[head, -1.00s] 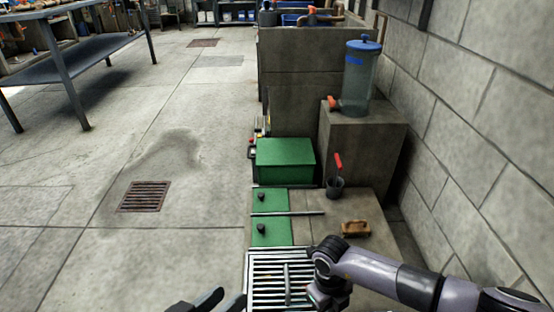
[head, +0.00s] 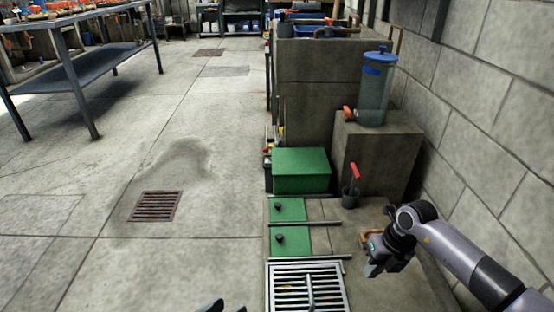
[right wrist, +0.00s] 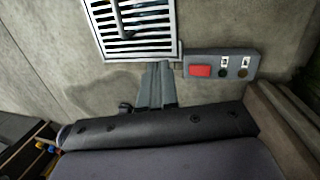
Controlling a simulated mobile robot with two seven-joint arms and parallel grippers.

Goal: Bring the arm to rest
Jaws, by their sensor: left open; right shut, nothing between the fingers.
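My right arm comes in from the right in the head view. Its gripper (head: 374,268) is shut and empty, held right of the metal grate (head: 280,288) and in front of a brown wooden-looking item (head: 367,237), which it partly hides. In the right wrist view the shut fingers (right wrist: 157,85) point toward the grate (right wrist: 155,52) and a grey panel with a red button (right wrist: 222,66). My left gripper (head: 224,307) shows only its fingertips at the bottom edge of the head view, spread apart and empty.
Green covers (head: 292,241) with black knobs and a green box (head: 301,171) lie beyond the grate. A grey cup with a red-handled tool (head: 352,190) and a blue-lidded canister (head: 375,90) stand right.

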